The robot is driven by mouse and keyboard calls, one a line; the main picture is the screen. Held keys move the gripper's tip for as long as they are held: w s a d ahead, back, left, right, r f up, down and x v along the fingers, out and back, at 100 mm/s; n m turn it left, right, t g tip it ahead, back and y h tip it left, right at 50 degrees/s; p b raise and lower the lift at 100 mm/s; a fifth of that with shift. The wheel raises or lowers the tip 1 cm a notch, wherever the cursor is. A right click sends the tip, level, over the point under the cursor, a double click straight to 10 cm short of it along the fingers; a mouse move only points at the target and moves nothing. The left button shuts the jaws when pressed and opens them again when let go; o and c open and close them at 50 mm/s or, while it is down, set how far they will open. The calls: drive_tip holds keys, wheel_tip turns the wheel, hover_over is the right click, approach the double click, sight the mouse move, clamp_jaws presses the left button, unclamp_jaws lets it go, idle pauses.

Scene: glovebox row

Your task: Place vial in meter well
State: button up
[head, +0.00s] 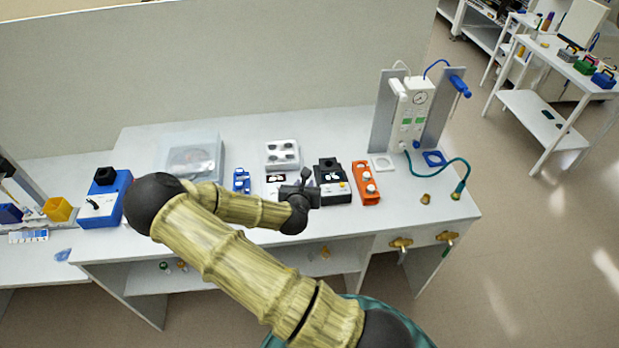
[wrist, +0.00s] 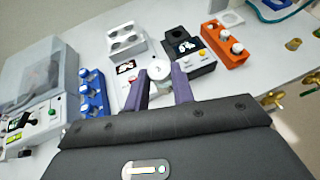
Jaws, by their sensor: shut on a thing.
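My gripper (wrist: 163,88) is shut on a vial with a round white cap (wrist: 158,69), held upright or nearly so between the purple fingers. The fingers hide its lower part. In the head view my gripper (head: 306,188) hangs over the bench, in front of a black meter (head: 333,182); the vial cannot be made out there. The meter also shows in the wrist view (wrist: 198,62), beyond and right of the vial, with a dark square block, a lit screen and a yellow button. The held vial is apart from the meter. The inside of the well is not visible.
An orange rack (head: 366,184) with white-capped vials stands right of the meter. A blue rack (head: 241,181) and a white holed block (head: 282,155) stand left. A white device with a red button (wrist: 130,82) is close to my fingers. The bench front is clear.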

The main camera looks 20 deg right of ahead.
drive_tip(key=s+a+f+n+y+b, duration=0.2)
drive_tip(key=a+f+b, duration=0.1)
drive_tip(key=f, duration=0.4)
drive_tip(key=s+a+f+n+t+y+b, duration=0.1)
drive_tip(key=s+a+f+n+y+b, duration=0.1)
drive_tip(key=f, duration=0.4)
drive_tip(key=s+a+f+n+y+b, duration=0.2)
drive_tip(key=a+f+b, duration=0.2)
drive_tip(key=f, duration=0.3)
drive_tip(key=shift+s+a+f+t+y+b, duration=0.2)
drive_tip(key=shift+a+f+t+y+b, duration=0.15)
drive_tip(key=shift+b, duration=0.35)
